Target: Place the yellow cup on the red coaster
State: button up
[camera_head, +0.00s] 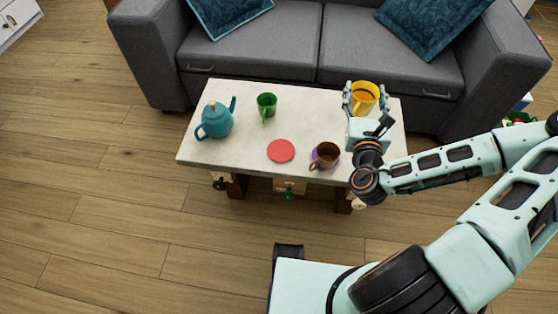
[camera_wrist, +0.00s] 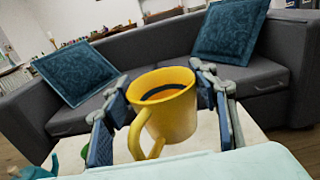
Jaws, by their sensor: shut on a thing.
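The yellow cup (camera_head: 366,97) is upright between the fingers of my gripper (camera_head: 362,98) at the right end of the table. My gripper is shut on it. In the wrist view the yellow cup (camera_wrist: 168,108) shows a dark inside and a handle toward the lower left, with fingers of my gripper (camera_wrist: 165,105) on both sides. Whether its base touches the tabletop is hidden. The flat, round red coaster (camera_head: 281,150) lies bare near the table's front edge, to the left of my gripper.
A brown cup (camera_head: 326,155) stands on a purple coaster (camera_head: 337,160), between the red coaster and my arm. A green cup (camera_head: 266,106) and a teal teapot (camera_head: 215,119) stand on the left part of the white table (camera_head: 240,153). A grey sofa (camera_head: 290,45) is behind.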

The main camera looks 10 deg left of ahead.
aim_at(277, 152)
jog(key=k+z, duration=0.15)
jog(key=z, duration=0.15)
jog(key=k+z, duration=0.3)
jog(key=i+j+z, duration=0.1)
jog(key=z, duration=0.8)
jog(key=k+j, duration=0.1)
jog(key=j, duration=0.3)
jog(key=k+j, duration=0.1)
jog(key=j, duration=0.35)
jog(key=k+j, duration=0.15)
jog(key=j, duration=0.25)
jog(key=k+j, duration=0.1)
jog(key=j, duration=0.3)
jog(key=k+j, duration=0.1)
jog(key=j, duration=0.35)
jog(key=k+j, duration=0.1)
jog(key=j, duration=0.3)
jog(key=k+j, duration=0.1)
jog(key=j, duration=0.3)
